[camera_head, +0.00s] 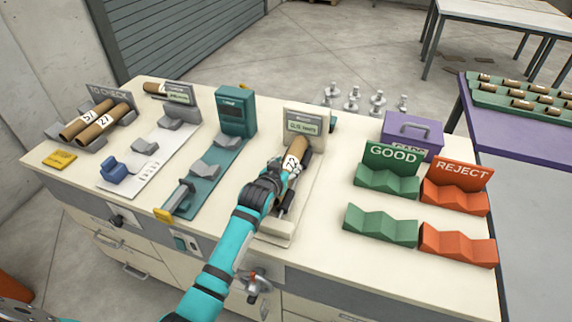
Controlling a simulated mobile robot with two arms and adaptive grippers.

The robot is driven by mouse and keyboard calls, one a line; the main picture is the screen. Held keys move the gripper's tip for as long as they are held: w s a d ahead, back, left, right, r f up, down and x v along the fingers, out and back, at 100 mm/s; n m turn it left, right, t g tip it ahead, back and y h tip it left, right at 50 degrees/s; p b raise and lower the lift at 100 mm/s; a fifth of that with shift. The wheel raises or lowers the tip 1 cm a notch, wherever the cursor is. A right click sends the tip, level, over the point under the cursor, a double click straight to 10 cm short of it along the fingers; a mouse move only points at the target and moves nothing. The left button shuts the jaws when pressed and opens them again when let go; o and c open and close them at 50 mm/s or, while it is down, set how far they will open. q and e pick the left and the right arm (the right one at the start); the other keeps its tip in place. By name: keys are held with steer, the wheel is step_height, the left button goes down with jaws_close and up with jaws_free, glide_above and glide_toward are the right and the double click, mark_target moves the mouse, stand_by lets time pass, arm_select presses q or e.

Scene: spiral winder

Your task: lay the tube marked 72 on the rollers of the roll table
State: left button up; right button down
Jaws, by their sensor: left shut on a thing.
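A brown cardboard tube (300,150) with a white label is held by my left gripper (283,181). The label looks like 72 or 22; I cannot read it surely. The gripper is shut on the tube's near part. The tube lies lengthwise over a pale station (276,228) with a grey display (303,122) at its back. The gripper and tube hide most of this station, so I cannot tell whether the tube touches it, or see any rollers. My right gripper is not in view.
Two numbered tubes (98,124) lie in the TO CHECK rack (121,119). A teal station (201,175) and a white station (148,164) stand left of my arm. Green GOOD cradles (381,224) and red REJECT cradles (456,245) stand right, near a purple box (411,130).

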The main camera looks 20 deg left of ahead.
arm_select(q)
steer(key=o, duration=1.2)
steer(key=shift+o, duration=0.2)
steer(key=shift+s, duration=0.1)
steer(key=v, duration=1.2)
